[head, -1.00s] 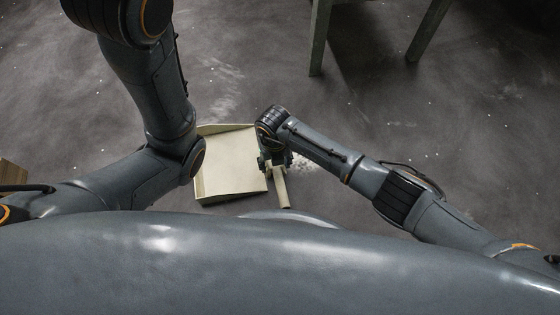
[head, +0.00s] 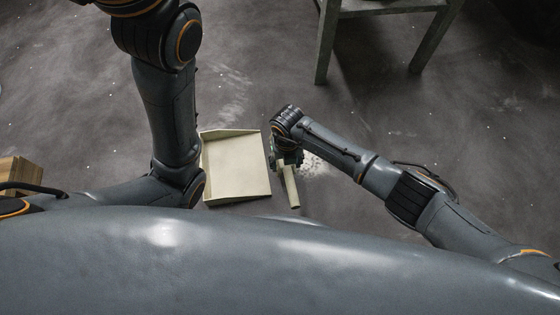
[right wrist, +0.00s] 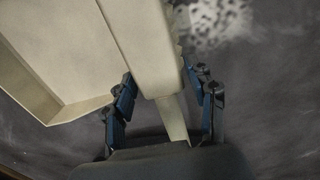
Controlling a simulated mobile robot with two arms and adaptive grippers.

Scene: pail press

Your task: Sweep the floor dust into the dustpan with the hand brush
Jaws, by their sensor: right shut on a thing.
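The cream dustpan (head: 236,165) lies on the floor in the middle of the head view, its flat pan bare. It also fills the left of the right wrist view (right wrist: 40,60). My right gripper (head: 288,158) is low beside the dustpan's right side, shut on the cream hand brush (head: 291,190). In the right wrist view the brush (right wrist: 145,45) lies between the fingers (right wrist: 165,95), alongside the pan's edge. Pale speckled dust (head: 318,166) lies on the floor right of the brush; it also shows in the right wrist view (right wrist: 220,20). My left gripper is out of the picture.
A grey-green stool or small table (head: 326,50) stands on the floor at the top. A wooden box (head: 20,172) is at the left edge. Small white specks are scattered over the dark floor. The floor right of the dust looks clear up to my right arm.

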